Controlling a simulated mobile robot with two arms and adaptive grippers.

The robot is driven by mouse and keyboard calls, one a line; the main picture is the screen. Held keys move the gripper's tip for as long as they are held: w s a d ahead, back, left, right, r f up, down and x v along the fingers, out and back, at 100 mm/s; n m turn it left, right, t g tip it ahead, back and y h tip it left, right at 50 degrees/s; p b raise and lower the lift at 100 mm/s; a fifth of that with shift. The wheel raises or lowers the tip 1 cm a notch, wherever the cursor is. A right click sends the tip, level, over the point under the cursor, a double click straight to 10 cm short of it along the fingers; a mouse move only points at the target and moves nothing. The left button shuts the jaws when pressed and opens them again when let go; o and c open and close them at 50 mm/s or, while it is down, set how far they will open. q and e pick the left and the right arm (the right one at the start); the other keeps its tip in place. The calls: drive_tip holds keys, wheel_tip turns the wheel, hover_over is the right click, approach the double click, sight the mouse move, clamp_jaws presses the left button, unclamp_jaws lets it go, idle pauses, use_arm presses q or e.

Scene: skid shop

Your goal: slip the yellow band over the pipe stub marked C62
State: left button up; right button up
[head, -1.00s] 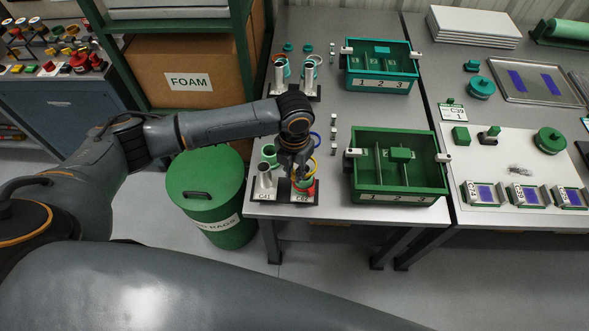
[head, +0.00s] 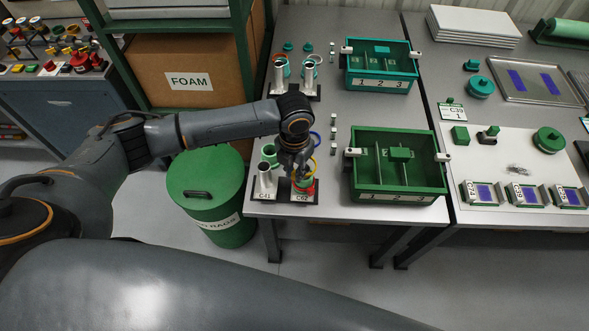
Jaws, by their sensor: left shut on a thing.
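The pipe stub marked C62 stands on a dark base with a C62 label (head: 302,198) at the near left corner of the table. A red band (head: 309,187) and some green show around the stub; my gripper hides much of its top. My left gripper (head: 298,173) points down just above this stub, shut on the yellow band (head: 314,165). Only the band's right arc shows, beside the fingers; whether it encircles the stub cannot be told. My right gripper is not in view.
The stub marked C41 (head: 265,181) stands close on the left, with a green ring (head: 269,152) behind it. A blue ring (head: 316,137) is behind my gripper. A green divided crate (head: 398,197) stands to the right. Two more stubs stand farther back.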

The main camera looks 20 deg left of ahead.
use_arm(q)
drive_tip(key=shift+f, duration=0.5)
idle(0.3)
drive_tip(key=shift+f, duration=0.7)
idle(0.3)
drive_tip(key=shift+f+b, duration=0.3)
drive_tip(key=shift+b, duration=0.05)
drive_tip(key=shift+p, duration=0.65)
idle(1.4)
drive_tip(key=shift+f, duration=0.85)
idle(1.4)
drive_tip(key=shift+f, duration=0.25)
idle(0.4)
drive_tip(key=shift+f, duration=0.3)
drive_tip(key=shift+f+b, duration=0.3)
